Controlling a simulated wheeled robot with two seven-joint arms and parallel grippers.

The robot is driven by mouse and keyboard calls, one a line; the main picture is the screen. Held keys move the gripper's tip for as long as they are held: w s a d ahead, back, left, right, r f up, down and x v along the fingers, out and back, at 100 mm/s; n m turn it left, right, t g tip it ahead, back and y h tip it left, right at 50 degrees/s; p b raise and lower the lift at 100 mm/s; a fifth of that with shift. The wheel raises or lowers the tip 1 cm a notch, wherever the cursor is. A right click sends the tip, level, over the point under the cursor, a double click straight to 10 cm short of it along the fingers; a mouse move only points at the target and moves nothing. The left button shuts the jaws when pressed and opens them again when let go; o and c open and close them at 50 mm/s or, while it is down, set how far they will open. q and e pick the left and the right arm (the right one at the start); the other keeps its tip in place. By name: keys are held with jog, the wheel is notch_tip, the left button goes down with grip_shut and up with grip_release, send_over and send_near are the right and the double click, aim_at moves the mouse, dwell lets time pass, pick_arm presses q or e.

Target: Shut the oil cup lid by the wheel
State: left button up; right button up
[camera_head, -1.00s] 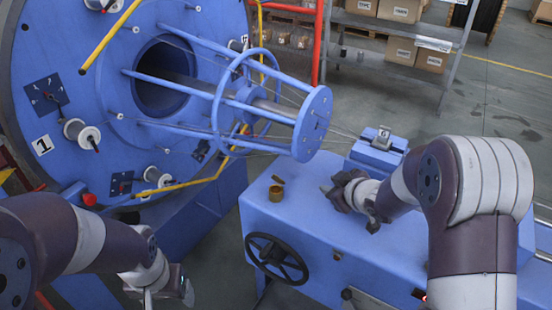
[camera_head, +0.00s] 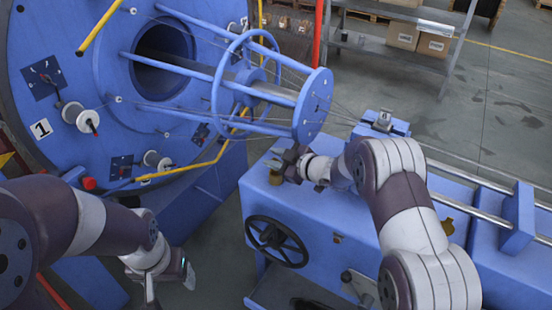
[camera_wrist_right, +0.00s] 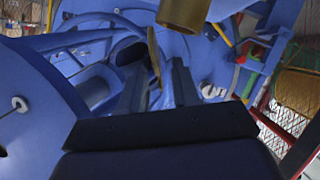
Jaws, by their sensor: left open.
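The brass oil cup (camera_head: 276,179) sits on the blue machine bed behind the black handwheel (camera_head: 276,241), partly hidden by my right gripper. In the right wrist view the cup (camera_wrist_right: 184,13) is at the top edge. Its lid (camera_wrist_right: 154,58) stands up, seen nearly edge-on, between the fingertips of my right gripper (camera_wrist_right: 157,80). That gripper looks open, with space around the lid; I cannot tell whether either finger touches it. In the head view my right gripper (camera_head: 285,165) is right beside the cup. My left gripper (camera_head: 169,284) is open and empty, low at the left.
The strander's round blue cage (camera_head: 313,105) reaches over the back of the bed. A blue block with a metal clamp (camera_head: 382,122) stands behind my right arm. A second brass fitting (camera_head: 445,226) is right of that arm. The floor left of the handwheel is clear.

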grip_shut()
jog(key=shift+f+b, duration=0.25)
jog(key=shift+b, duration=0.2)
jog(key=n+t+b, duration=0.1)
jog(key=b, duration=0.3)
jog(key=s+a+f+n+t+b, duration=0.1)
jog(key=n+b, duration=0.1)
jog(key=b, duration=0.3)
jog(key=s+f+n+b, duration=0.1)
jog(key=b, duration=0.3)
jog(key=shift+a+f+t+h, duration=0.1)
jog(key=shift+a+t+h, duration=0.05)
jog(key=shift+t+h, duration=0.25)
jog(key=shift+n+b, duration=0.5)
jog(key=shift+b, duration=0.45)
grip_release()
jog(key=shift+r, duration=0.2)
